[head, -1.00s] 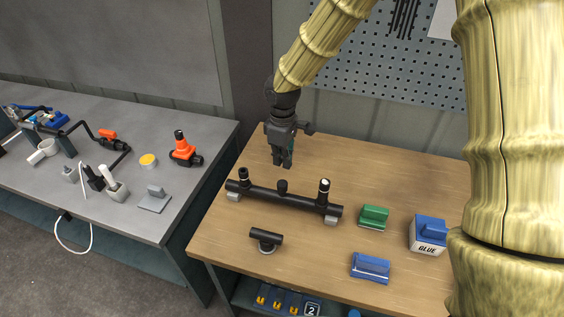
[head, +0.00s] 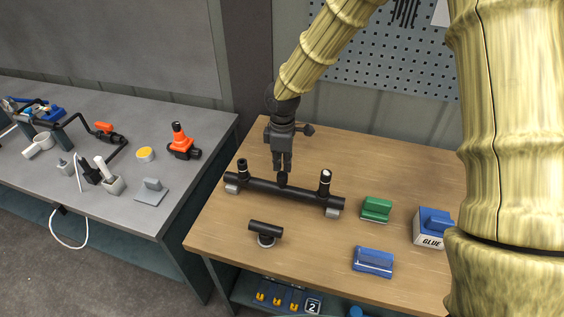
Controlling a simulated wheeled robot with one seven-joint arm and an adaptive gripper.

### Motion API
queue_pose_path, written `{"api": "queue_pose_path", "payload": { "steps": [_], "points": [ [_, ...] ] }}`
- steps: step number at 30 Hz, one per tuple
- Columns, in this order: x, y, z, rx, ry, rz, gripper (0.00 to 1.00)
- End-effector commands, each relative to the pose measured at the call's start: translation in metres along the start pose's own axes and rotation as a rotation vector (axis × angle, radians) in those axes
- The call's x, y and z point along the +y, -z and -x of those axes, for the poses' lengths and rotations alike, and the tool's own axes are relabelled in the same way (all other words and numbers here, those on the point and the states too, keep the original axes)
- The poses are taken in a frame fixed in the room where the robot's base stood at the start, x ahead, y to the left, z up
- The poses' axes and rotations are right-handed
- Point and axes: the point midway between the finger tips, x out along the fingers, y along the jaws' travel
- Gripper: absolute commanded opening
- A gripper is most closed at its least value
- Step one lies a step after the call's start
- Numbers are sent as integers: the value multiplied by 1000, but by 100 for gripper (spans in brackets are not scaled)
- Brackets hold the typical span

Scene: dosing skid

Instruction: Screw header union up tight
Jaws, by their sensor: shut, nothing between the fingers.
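The header (head: 303,196) is a black pipe lying across two grey supports on the wooden bench. It has three upright stubs: one at the left end (head: 242,168), a short one in the middle (head: 283,180), and one with a pale band at the right end (head: 325,182). I cannot tell which of these is the union. My gripper (head: 281,170) points down right above the middle stub, its fingers shut and empty. Its tips are at or just above the top of that stub; I cannot tell whether they touch.
A black tee (head: 265,232) lies in front of the header. A green block (head: 376,209), a blue block (head: 373,261) and a glue box (head: 430,232) are to the right. The grey table (head: 75,195) at left holds an orange valve (head: 181,140) and pipework. Bare wood lies behind the header.

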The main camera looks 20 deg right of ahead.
Motion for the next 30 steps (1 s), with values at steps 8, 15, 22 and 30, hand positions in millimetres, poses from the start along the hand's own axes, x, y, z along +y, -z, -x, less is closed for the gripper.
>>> {"api": "queue_pose_path", "payload": {
  "steps": [8, 15, 22, 30],
  "points": [
    [0, 0, -16, 0, 0, 1, 0],
    [0, 0, -16, 0, 0, 0, 0],
    [0, 0, -17, 0, 0, 0, 0],
    [0, 0, -22, 0, 0, 0, 0]
  ]
}}
